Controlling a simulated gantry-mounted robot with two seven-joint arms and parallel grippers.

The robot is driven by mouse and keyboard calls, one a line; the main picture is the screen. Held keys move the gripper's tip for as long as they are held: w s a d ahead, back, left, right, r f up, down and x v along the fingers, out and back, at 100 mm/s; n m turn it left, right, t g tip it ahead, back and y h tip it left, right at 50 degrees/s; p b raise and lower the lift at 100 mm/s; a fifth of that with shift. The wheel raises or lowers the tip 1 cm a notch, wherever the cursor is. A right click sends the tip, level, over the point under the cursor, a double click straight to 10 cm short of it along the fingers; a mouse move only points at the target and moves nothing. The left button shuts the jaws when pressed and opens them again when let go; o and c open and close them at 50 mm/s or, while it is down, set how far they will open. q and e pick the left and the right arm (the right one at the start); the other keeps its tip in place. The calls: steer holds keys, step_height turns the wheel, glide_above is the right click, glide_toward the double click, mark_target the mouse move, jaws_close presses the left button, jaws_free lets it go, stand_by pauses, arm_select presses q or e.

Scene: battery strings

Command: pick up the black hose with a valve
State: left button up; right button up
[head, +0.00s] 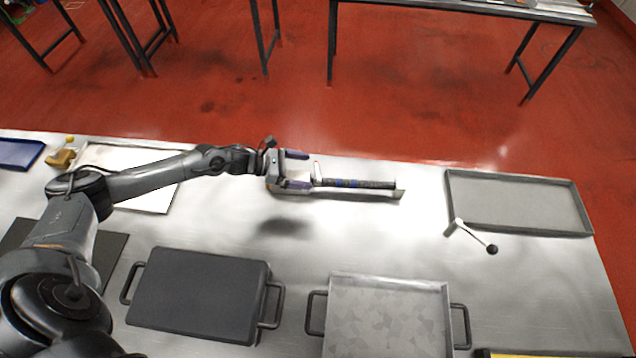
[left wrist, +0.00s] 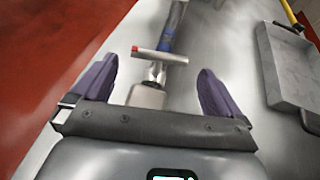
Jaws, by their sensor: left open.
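The black hose with a valve (head: 360,184) lies on the steel table in the head view, dark with blue bands and pointing right. Its valve end is beside my left gripper (head: 298,170). In the left wrist view, the valve's T-shaped handle (left wrist: 160,56) has a red tip and a pale block (left wrist: 147,95) below it. The hose's blue part (left wrist: 167,40) runs away up the picture. My left gripper (left wrist: 158,88) is open, its two purple-grey fingers on either side of the valve end. Whether they touch it is not clear. My right gripper is not in view.
A black plate with handles (head: 200,295) and a metal tray with handles (head: 390,315) lie nearer. A grey tray (head: 520,205) and a lever with a black knob (head: 472,236) are right. Around the hose the table (head: 400,240) is clear; its far edge is close behind.

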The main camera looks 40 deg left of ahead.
mark_target(314, 179)
arm_select(q)
steer(key=shift+x, duration=1.9)
steer(key=shift+r, duration=0.1)
jaws_close()
steer(key=shift+w+r, duration=0.1)
steer(key=shift+r, duration=0.1)
